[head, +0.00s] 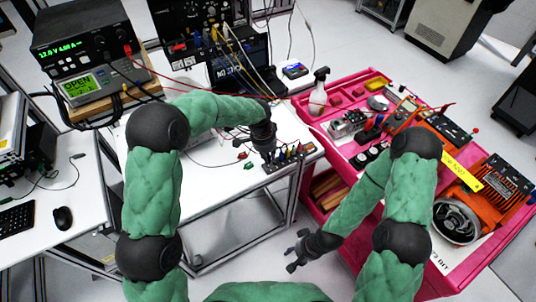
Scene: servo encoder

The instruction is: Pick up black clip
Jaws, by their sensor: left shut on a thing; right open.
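My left gripper (270,160) points down at the right part of the white table and is shut on a small dark thing, which looks like the black clip; the fingers mostly hide it. It is at the left end of a dark strip (291,161) with several coloured clips or plugs standing on it. I cannot tell whether the held clip touches the strip. A red clip (242,155) and a green clip (248,166) lie on the table just left of the gripper. My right gripper (292,258) is open and empty, low in front of the table, over the floor.
A power supply (82,48) and a meter (85,86) stand at the back left. Cables hang from instruments (238,65) behind the table. A pink cart (318,176) with a spray bottle (318,92) and tools is to the right. The white table's front left (195,185) is clear.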

